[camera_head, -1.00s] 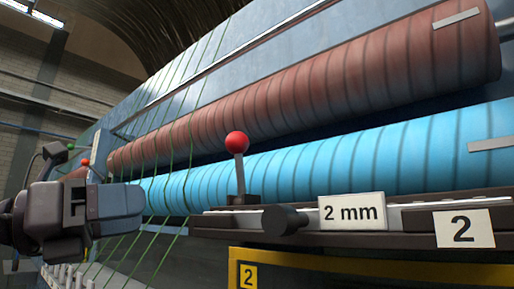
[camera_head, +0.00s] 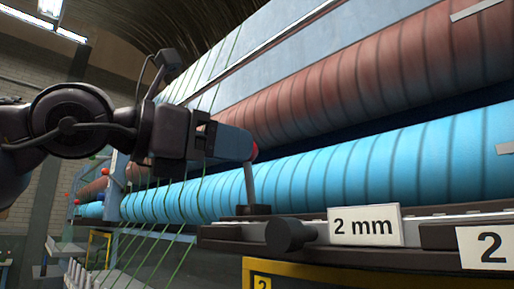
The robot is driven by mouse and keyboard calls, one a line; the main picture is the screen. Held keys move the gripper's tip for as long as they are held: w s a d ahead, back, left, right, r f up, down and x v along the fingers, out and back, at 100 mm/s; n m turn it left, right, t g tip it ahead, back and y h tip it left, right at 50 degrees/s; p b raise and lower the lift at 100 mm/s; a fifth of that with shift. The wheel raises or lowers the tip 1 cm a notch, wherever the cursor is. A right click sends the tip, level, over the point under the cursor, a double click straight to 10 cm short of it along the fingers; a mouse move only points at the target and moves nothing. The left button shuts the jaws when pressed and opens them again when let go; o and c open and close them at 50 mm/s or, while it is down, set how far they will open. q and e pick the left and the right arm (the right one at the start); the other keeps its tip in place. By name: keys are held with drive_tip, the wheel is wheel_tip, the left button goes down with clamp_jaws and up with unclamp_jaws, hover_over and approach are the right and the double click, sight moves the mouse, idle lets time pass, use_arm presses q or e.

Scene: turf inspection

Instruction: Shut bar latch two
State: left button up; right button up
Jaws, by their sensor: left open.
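The bar latch at station two has a short grey lever (camera_head: 249,186) with a red ball knob (camera_head: 255,151), standing about upright from a dark base (camera_head: 253,210) on the rail. A white plate reading "2" (camera_head: 490,246) sits at the rail's right end. My left gripper (camera_head: 240,146) reaches in from the left at knob height. Its jaws are open, and its blue-grey fingertips overlap the knob, hiding most of it. I cannot tell whether they touch it. My right gripper is not in view.
A dark round knob (camera_head: 285,236) and a "2 mm" plate (camera_head: 365,226) are right of the lever. A blue ribbed roller (camera_head: 400,165) and a reddish one (camera_head: 370,80) run behind. Green strands (camera_head: 172,215) hang at left. A yellow-edged frame (camera_head: 330,273) is below.

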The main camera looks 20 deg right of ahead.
sight(256, 153)
use_arm(q)
drive_tip(key=shift+w+d+p, duration=0.15)
drive_tip(key=shift+w+d, duration=0.05)
drive_tip(key=shift+d, duration=1.05)
drive_tip(key=shift+w+d+p, duration=0.15)
drive_tip(key=shift+w+d, duration=0.05)
drive_tip(key=shift+d, duration=1.05)
